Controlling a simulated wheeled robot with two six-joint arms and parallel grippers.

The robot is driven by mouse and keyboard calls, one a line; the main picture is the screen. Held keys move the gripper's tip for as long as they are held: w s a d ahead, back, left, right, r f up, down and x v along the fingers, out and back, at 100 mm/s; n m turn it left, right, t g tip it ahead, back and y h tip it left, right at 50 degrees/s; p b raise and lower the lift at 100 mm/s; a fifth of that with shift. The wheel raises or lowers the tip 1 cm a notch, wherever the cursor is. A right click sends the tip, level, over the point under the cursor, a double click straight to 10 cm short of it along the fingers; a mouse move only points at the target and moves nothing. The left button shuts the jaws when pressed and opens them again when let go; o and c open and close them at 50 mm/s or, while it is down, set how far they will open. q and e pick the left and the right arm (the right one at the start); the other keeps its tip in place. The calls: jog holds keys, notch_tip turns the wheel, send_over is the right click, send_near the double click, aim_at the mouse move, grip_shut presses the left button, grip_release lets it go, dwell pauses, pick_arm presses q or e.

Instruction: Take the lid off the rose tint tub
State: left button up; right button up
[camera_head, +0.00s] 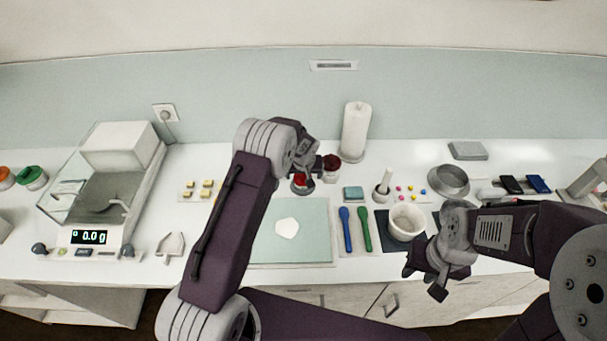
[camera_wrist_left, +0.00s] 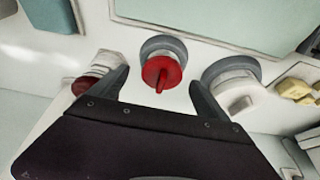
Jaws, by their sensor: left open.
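A small grey tub with a bright red lid (camera_head: 300,181) stands on the counter below my left gripper (camera_head: 303,174). In the left wrist view the red lid (camera_wrist_left: 162,72), with a raised grip bar, shows beyond and between the spread fingers of my left gripper (camera_wrist_left: 158,88). The fingers are open and empty, and the lid is on its tub. A second tub with a darker red top (camera_head: 331,163) stands close by; it shows partly behind a finger in the left wrist view (camera_wrist_left: 82,86). No label is readable. My right gripper (camera_head: 426,277) hangs open and empty at the counter's front.
A white-topped tub (camera_wrist_left: 238,98) stands beside the red-lidded one. A paper roll (camera_head: 356,130) stands behind. A pale green mat (camera_head: 310,240) with a white sheet lies in front. A mortar (camera_head: 405,224) and coloured spatulas are to the right, a scale (camera_head: 90,237) left.

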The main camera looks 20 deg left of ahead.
pick_arm(q)
jog(key=shift+w+a+f, duration=0.1)
jog(key=shift+w+f, duration=0.15)
jog(key=shift+f, duration=0.3)
jog(key=shift+w+a+f, duration=0.1)
jog(key=shift+a+f, duration=0.1)
jog(key=shift+a, duration=0.05)
jog(key=shift+d, duration=0.1)
jog(key=c, duration=1.4)
pick_arm(e)
jog(key=shift+a+r, duration=0.2)
pick_arm(q)
jog(key=shift+r, duration=0.1)
